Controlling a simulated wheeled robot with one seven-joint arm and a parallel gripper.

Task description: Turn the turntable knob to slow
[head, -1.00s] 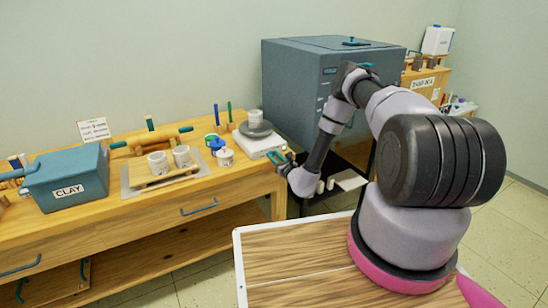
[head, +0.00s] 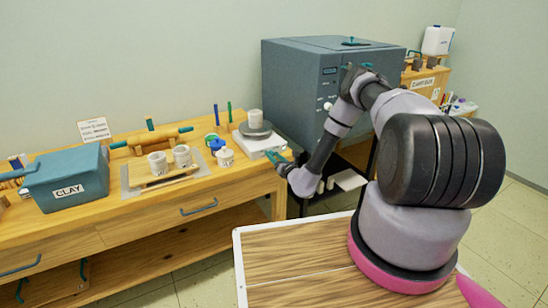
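The turntable is a white base (head: 254,144) with a dark grey disc (head: 255,132) on top, at the right end of the wooden workbench. A pale cup (head: 255,118) stands upright on the disc. My gripper (head: 274,156), with teal fingers, is at the front right corner of the turntable base. I cannot tell whether it touches the base or whether its fingers are apart. The knob is not distinguishable; it is too small or hidden behind my gripper.
Small paint pots (head: 217,146) stand left of the turntable. Two pale cups sit on a wooden board (head: 164,180), with a rolling pin (head: 152,141) behind. A blue clay box (head: 68,178) stands at the far left. A large grey kiln (head: 300,85) stands behind my arm.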

